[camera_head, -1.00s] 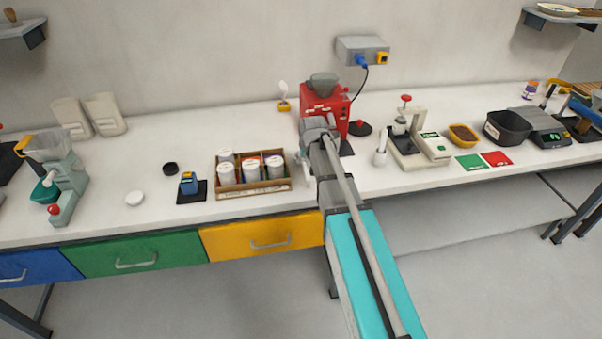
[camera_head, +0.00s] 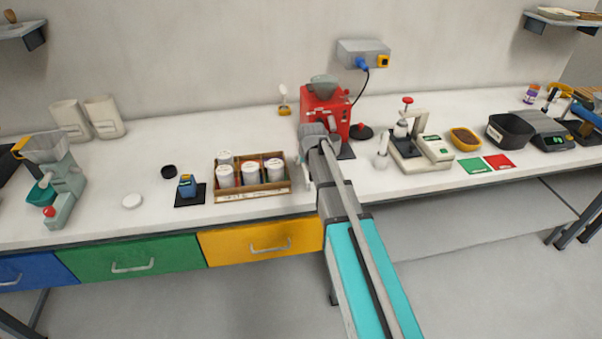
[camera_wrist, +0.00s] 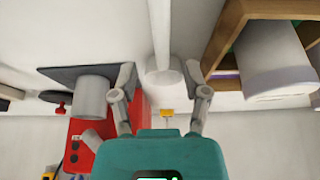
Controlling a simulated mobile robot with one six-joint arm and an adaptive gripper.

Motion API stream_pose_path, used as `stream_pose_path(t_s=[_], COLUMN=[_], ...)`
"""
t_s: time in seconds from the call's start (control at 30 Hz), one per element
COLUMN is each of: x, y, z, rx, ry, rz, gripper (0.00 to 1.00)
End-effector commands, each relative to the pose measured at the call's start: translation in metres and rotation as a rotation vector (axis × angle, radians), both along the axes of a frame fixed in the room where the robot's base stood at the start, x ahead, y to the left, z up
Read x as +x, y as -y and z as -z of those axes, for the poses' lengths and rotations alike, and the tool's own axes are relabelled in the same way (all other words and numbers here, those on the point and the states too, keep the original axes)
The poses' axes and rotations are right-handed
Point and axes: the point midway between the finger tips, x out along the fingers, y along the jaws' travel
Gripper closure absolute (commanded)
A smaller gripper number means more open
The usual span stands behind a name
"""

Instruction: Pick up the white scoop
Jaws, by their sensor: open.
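The white scoop (camera_wrist: 163,72) shows in the wrist view as a round white cup with a long straight handle running to the top edge. It lies on the white counter between the wooden box and the red machine. My gripper (camera_wrist: 159,76) is open, with one finger on each side of the scoop in the picture. I cannot tell how far above the scoop the fingers are. In the head view my gripper (camera_head: 307,166) is over the counter just right of the wooden box, and my arm hides most of the scoop.
The wooden box (camera_head: 240,195) of white jars stands close on the left. The red machine (camera_head: 325,110) stands behind on a dark mat (camera_wrist: 85,76). A white spoon-like tool in a yellow holder (camera_head: 285,110) stands near the wall. A white press (camera_head: 425,155) is farther right.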

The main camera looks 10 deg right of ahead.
Motion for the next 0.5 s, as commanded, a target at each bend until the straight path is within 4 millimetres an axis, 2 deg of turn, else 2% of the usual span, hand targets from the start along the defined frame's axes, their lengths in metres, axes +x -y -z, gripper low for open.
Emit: stream_pose_path(t_s=[0.2,0.5], x=[0.013,0.02], y=[-0.002,-0.002], z=[0.021,0.037], rx=[0.0,0.0], ry=[0.0,0.0], rz=[0.0,0.0], gripper=[0.4,0.4])
